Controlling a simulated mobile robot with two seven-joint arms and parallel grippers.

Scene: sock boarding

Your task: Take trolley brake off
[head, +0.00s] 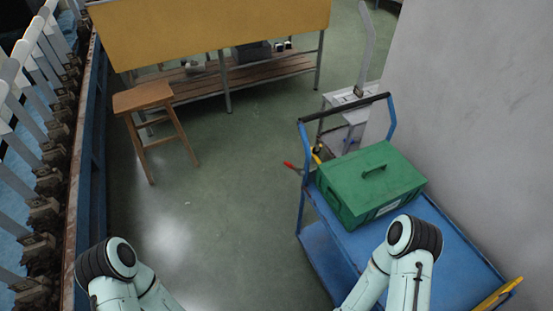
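A blue trolley (440,256) stands at the right, with a dark push handle (345,108) at its far end. A green lidded box (370,183) sits on its top deck. A small red lever (291,167) sticks out to the left of the trolley's far end; I cannot tell whether it is the brake. The trolley's wheels are hidden. Both my arms show only as pale links at the bottom of the head view, the right one in front of the trolley. Neither gripper is in view.
A grey wall (480,110) runs along the trolley's right side. A row of upright pale boards (22,120) on a machine lines the left. A wooden stool (143,97) and a yellow-fronted bench (215,35) stand at the back. The green floor (235,200) between is clear.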

